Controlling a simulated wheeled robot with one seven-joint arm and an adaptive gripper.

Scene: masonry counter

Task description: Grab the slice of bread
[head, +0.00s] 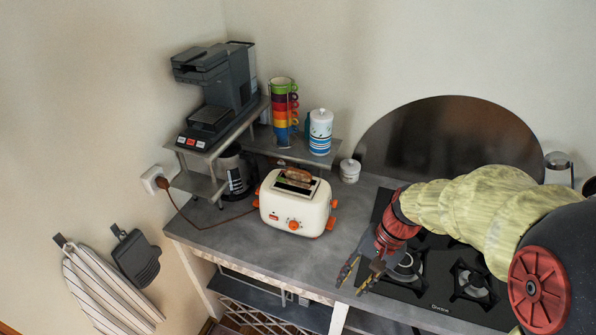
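A brown slice of bread (298,174) sticks up out of the rear slot of a cream toaster (293,208) with orange knobs. The toaster stands on the grey counter, left of the stove. My gripper (357,276) is to the right of and in front of the toaster, pointing down near the counter's front edge by the stove. Its fingers look spread apart, with nothing seen between them. It is apart from the toaster and the bread. The lower part of the slice is hidden inside the toaster.
A gas stove (440,262) lies under my arm. Behind the toaster are a small white jar (350,171), a metal shelf with stacked colored cups (284,108) and a striped canister (320,132). A dark coffee machine (222,85) stands at left. Bare counter (228,238) lies left of the toaster.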

